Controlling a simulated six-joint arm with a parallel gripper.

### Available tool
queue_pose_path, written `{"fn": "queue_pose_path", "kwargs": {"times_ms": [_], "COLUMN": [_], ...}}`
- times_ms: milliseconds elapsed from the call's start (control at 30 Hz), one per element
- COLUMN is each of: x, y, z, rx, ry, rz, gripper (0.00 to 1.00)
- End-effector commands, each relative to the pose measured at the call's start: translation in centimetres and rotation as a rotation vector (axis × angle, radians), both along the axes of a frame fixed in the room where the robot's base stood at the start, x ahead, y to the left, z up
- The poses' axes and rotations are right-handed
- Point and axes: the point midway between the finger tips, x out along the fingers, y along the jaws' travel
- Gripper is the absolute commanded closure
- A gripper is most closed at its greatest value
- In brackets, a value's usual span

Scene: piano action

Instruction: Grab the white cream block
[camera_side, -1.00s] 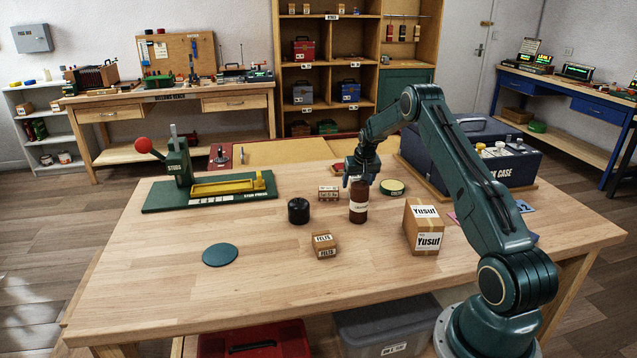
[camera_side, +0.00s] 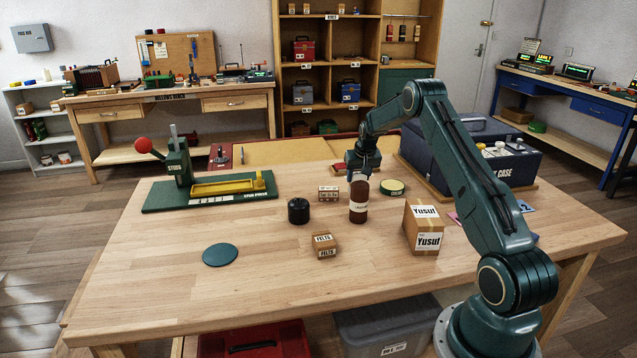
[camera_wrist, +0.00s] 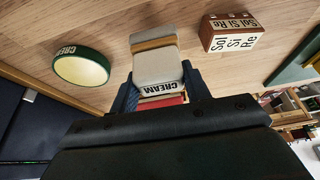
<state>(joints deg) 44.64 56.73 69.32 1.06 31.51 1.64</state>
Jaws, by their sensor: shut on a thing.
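The white cream block (camera_wrist: 158,66) shows in the wrist view, pale grey-white with the word CREAM on its near edge. My gripper (camera_wrist: 160,92) is shut on it, with a dark blue finger on each side. A tan band and another pale part show beyond it, and a red part below; I cannot tell whether these are separate pieces. In the side view my gripper (camera_side: 362,168) is behind the brown bottle (camera_side: 358,205), and I cannot make out the block there. A round green tin (camera_wrist: 81,67), also marked CREAM, lies beside the block.
The green tin also shows in the side view (camera_side: 392,187). A small labelled box (camera_side: 328,193), a black cylinder (camera_side: 298,211), a felts box (camera_side: 324,246) and the Yusuf box (camera_side: 423,227) stand nearby. The dark case (camera_side: 470,160) is close on the right.

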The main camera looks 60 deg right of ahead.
Motion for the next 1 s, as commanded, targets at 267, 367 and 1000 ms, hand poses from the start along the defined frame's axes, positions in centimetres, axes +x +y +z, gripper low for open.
{"fn": "queue_pose_path", "kwargs": {"times_ms": [267,367,1000], "x": [0.1,0.1,0.0], "y": [-0.1,-0.1,-0.1], "z": [5.2,7.3,17.5], "rx": [-0.005,-0.005,-0.002], "ry": [-0.005,-0.005,-0.002], "rz": [0.000,0.000,0.000], "gripper": [0.78,0.78,0.78]}}
